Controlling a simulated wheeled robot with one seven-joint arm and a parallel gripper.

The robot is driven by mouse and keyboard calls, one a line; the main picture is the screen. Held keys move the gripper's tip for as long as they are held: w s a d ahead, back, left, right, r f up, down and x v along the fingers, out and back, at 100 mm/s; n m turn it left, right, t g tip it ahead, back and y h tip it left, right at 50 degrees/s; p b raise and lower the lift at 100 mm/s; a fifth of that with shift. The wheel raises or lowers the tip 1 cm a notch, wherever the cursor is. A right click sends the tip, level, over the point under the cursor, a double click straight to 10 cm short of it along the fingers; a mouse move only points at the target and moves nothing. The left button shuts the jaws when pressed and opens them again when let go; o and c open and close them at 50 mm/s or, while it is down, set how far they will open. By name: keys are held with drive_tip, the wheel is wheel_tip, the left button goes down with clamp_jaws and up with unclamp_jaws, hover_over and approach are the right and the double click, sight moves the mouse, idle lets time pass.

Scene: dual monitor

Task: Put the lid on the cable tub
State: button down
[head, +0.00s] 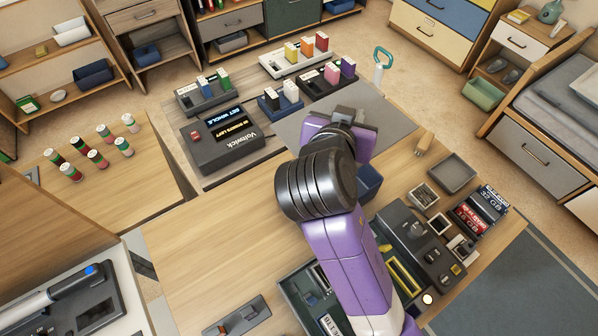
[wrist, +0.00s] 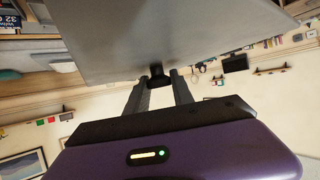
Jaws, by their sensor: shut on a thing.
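My gripper (wrist: 158,80) is shut on a small black knob (wrist: 156,70) on a flat grey panel, which I take to be the lid (wrist: 180,40). In the head view my gripper (head: 346,113) is over a flat grey surface (head: 393,115), which looks like the same lid. The wrist view is upside down, and the panel hides much of what is under it. I cannot pick out the cable tub for sure. A dark blue open bin (head: 369,183) is partly hidden behind my arm.
A black device with a screen (head: 225,135) stands left of the lid. Racks with coloured blocks (head: 310,55) stand behind it. A bottle with a green handle (head: 380,65) is at the far edge. Trays and boxes (head: 480,208) crowd the right.

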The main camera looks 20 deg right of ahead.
drive_tip(key=shift+w+a+f, duration=0.2)
drive_tip(key=shift+a+f, duration=0.3)
drive_tip(key=shift+f, duration=0.1)
wheel_tip(320, 180, down, 19)
drive_tip(key=shift+p, duration=0.45)
drive_tip(key=c, duration=1.1)
unclamp_jaws()
